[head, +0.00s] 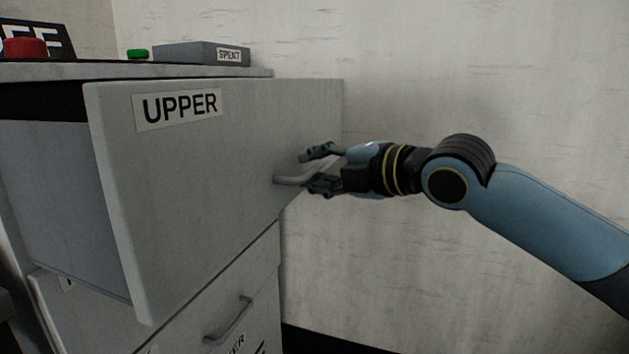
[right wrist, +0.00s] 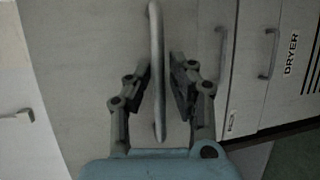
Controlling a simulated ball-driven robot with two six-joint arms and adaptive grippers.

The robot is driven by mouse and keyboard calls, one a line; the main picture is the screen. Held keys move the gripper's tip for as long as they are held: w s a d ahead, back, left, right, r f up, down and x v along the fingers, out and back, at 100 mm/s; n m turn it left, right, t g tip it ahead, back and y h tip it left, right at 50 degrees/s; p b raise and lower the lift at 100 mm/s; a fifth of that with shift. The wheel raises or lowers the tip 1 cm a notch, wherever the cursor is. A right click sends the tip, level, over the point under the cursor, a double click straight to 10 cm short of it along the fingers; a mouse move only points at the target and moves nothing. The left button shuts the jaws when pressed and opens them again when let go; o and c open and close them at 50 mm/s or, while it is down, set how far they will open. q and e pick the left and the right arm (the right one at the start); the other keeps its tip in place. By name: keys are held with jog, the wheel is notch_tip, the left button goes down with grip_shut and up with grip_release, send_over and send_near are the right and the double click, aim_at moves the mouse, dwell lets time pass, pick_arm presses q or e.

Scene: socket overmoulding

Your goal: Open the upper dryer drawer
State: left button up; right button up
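The upper drawer (head: 200,190), a grey front labelled UPPER, stands out from the dryer cabinet, with its side wall and a dark gap showing at the left. Its bar handle (head: 292,180) is on the right part of the front. My right gripper (head: 318,168) is at this handle. In the right wrist view the handle (right wrist: 156,25) runs between the two fingers of the right gripper (right wrist: 162,85), with a small gap visible on both sides. The fingers are open around it. My left gripper is not in view.
A lower drawer with its own handle (head: 230,320) is below. On the cabinet top are a grey box labelled SPENT (head: 195,53), a green button (head: 137,54) and a red button (head: 25,47). The wall is behind; the space right of the drawer front looks free apart from my arm.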

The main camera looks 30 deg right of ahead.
jog(key=shift+w, duration=0.1)
grip_shut()
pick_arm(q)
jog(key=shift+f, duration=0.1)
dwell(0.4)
